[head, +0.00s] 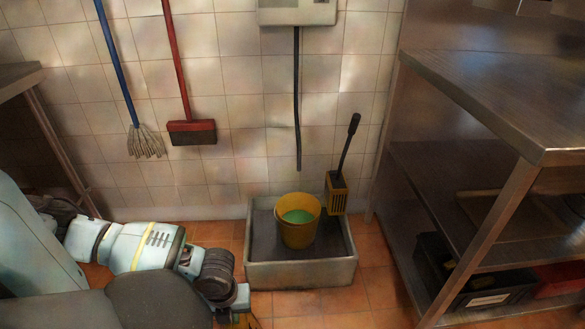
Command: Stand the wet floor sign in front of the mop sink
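The mop sink (300,275) is a low grey square basin on the floor against the tiled wall. A yellow bucket with green inside (298,218) stands in it. My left arm comes in from the left, and its dark wrist end (220,280) points down just left of the sink's front corner. The fingers are not clearly seen. A small yellow piece (245,321) shows below the wrist at the bottom edge, mostly cut off. It may be part of the wet floor sign, but I cannot tell whether it is held. My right gripper is out of view.
A steel shelf unit (490,105) with a black crate (490,298) stands at the right. A blue-handled mop (124,75) and a red broom (191,132) hang on the wall. A yellow wringer (337,198) is at the sink's back right. Visible floor before the sink is clear.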

